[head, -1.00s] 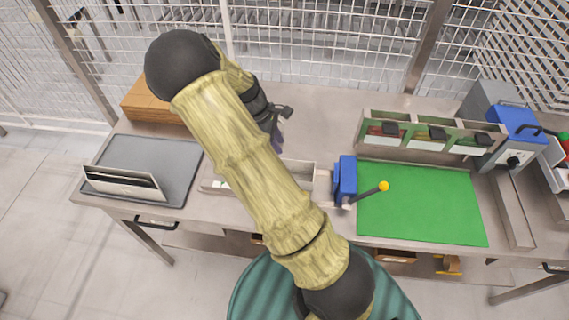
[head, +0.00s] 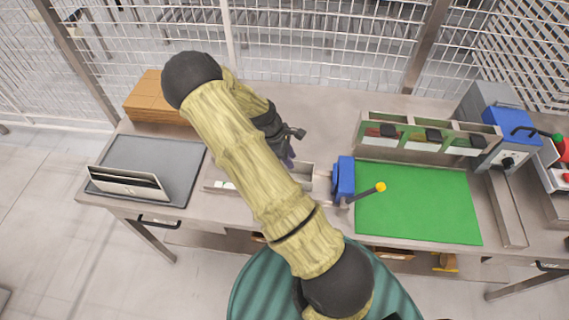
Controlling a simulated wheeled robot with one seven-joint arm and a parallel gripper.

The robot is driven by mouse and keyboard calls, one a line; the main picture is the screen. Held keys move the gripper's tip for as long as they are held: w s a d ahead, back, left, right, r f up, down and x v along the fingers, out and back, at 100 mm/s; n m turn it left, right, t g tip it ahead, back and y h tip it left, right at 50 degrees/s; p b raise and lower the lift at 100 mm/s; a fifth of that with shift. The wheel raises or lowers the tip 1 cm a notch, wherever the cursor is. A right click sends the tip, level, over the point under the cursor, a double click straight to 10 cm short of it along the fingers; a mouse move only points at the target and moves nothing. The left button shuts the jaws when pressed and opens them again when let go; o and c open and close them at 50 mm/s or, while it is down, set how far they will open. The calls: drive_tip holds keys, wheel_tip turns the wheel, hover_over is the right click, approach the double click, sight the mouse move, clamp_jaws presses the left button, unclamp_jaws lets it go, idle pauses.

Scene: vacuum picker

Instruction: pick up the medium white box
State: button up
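Small white pieces, which look like white boxes (head: 224,185), lie in the left part of a shallow metal tray (head: 305,185) at the middle of the bench. They are tiny in the head view, and I cannot tell which is the medium one. My arm crosses in front of the tray and hides much of it. My gripper (head: 288,157) is above the back of the tray, right of the white pieces and apart from them. Its fingers are small and partly hidden behind my arm, so whether they are open or shut does not show.
A grey tray (head: 180,165) with a slotted metal holder (head: 128,184) is at left, and wooden blocks (head: 158,100) stand behind it. A blue vise (head: 344,178) with a yellow-tipped handle stands beside a green mat (head: 420,205). Bins (head: 388,142) line the back right.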

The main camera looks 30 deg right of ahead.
drive_tip(key=shift+x, duration=1)
drive_tip(key=shift+s+d+f, duration=0.1)
drive_tip(key=shift+f, duration=0.1)
drive_tip(key=shift+f, duration=0.25)
drive_tip(key=shift+c, duration=0.5)
clamp_jaws()
